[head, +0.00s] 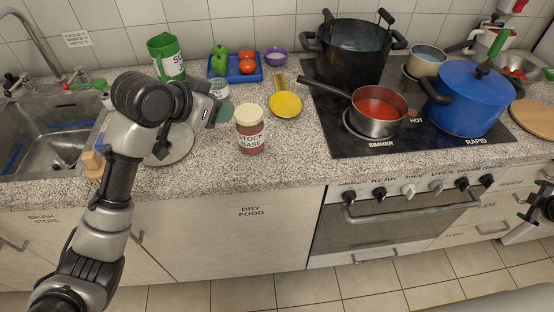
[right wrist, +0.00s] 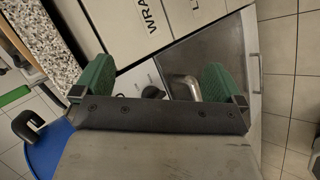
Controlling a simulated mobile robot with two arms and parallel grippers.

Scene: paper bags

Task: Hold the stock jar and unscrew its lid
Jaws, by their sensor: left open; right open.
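The stock jar (head: 250,139) stands upright on the speckled counter, left of the hob. It has a reddish-brown body and a white label reading STOCK BASE. Its cream lid (head: 249,114) sits on top. My left gripper (head: 221,111) is just left of the jar, at about lid height, apart from it. It is open and empty, its fingers partly hidden by the wrist. My right gripper (right wrist: 155,88) shows in its wrist view with green finger pads wide apart and nothing between them. It is in front of the cabinet and oven fronts, far from the jar.
A yellow spoon rest (head: 286,105) lies behind and right of the jar. A saucepan of red sauce (head: 379,108), a black pot (head: 352,55) and a blue pot (head: 466,100) stand on the hob. A blue tray (head: 234,75) holds vegetables. The counter's front strip is clear.

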